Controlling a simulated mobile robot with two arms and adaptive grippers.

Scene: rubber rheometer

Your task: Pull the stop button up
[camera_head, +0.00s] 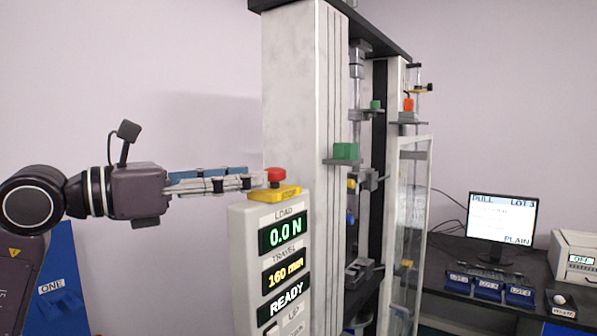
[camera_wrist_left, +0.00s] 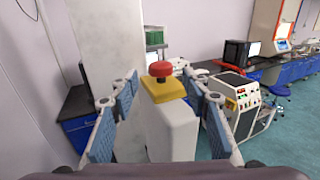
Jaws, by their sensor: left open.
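The stop button (camera_head: 275,175) is a red mushroom head on a yellow base (camera_head: 274,194), on top of the white control panel of the tall machine. In the left wrist view the red button (camera_wrist_left: 160,69) lies ahead, in the gap between my two fingers. My left gripper (camera_head: 258,181) is open and comes in level from the left, its fingertips close to the button at about its height. Whether the fingers touch it cannot be told. My right gripper is not in view.
The control panel (camera_head: 243,262) shows 0.0 N, 160 mm and READY. The machine's tall white column (camera_head: 290,100) rises directly behind it. A desk with a monitor (camera_head: 502,218) and blue labelled bins (camera_head: 488,290) stands at the right.

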